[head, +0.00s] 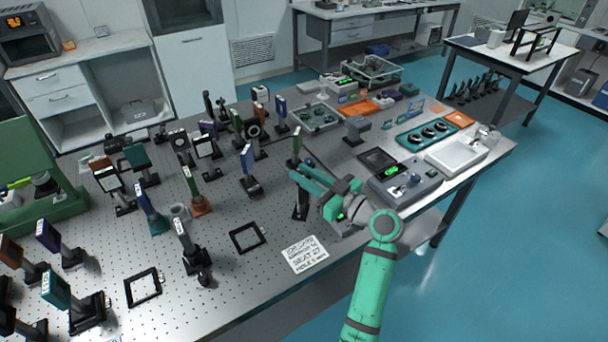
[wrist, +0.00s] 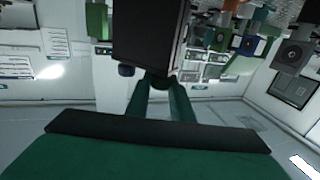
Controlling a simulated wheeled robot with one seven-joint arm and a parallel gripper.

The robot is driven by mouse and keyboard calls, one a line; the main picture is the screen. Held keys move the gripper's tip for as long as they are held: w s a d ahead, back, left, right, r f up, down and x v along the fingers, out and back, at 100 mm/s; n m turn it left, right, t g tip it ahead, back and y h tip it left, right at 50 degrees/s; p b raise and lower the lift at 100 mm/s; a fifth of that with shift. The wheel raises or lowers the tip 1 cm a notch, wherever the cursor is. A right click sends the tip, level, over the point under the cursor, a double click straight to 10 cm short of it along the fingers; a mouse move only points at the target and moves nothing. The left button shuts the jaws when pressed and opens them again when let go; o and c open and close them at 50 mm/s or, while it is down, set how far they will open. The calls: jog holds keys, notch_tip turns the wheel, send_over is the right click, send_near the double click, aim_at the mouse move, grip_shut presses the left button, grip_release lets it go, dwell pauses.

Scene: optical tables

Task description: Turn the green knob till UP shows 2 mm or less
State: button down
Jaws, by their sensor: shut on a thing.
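My gripper (head: 297,176) reaches left over the front of the optical table, beside an upright mount with a green-edged plate (head: 297,143). In the wrist view my gripper (wrist: 161,92) has its two green fingers close together, below a large black block (wrist: 150,35). They are shut on a small dark knob-like part (wrist: 161,81) at the block's edge. Its colour is not clear, and the fingers cover most of it. A small unit with a green-lit readout (head: 341,216) sits under my wrist, mostly hidden. I cannot read any UP value.
A handwritten card (head: 305,255) and a black square frame (head: 248,237) lie in front of my gripper. Several optic mounts stand close by on the left. A grey box with a green display (head: 404,184) stands to the right of my gripper.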

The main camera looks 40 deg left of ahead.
jog(key=n+g, duration=0.2)
jog(key=g, duration=0.2)
jog(key=n+g+h, duration=0.1)
jog(key=n+g, duration=0.2)
jog(key=g, duration=0.2)
jog(key=shift+w+n, duration=0.1)
jog(key=shift+n, duration=0.2)
jog(key=n+g+h, duration=0.2)
jog(key=n+g, duration=0.1)
jog(key=g, duration=0.1)
jog(key=shift+n+g+h, duration=0.5)
jog(key=shift+g+h, duration=0.1)
jog(key=shift+h, duration=0.1)
jog(key=shift+f+g, duration=0.15)
jog(key=shift+g, duration=0.15)
jog(key=c, duration=1.6)
grip_release()
jog(key=shift+o, duration=0.2)
